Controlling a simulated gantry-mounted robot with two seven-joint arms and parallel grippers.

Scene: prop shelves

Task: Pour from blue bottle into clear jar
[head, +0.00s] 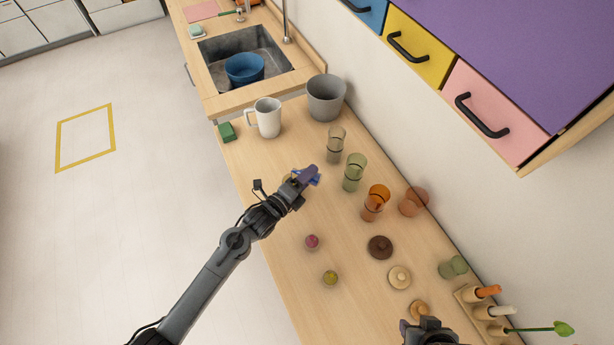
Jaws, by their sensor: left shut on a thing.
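My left gripper (304,177) is shut on a small blue thing, which I take for the blue bottle (314,181); only bits of it show around the purple fingers. It is over the wooden counter. A clear greyish glass jar (336,143) stands to the upper right of the gripper, apart from it. I cannot tell the bottle's tilt or any contents. My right gripper (428,325) is at the bottom edge, partly cut off, and its jaws are unclear.
Green (354,174), orange (376,202) and pinkish (413,202) glasses line the wall side. A white mug (267,117) and grey pot (326,98) stand at the far end. Lids (380,247) and small balls lie nearer. A peg rack (474,308) is lower right.

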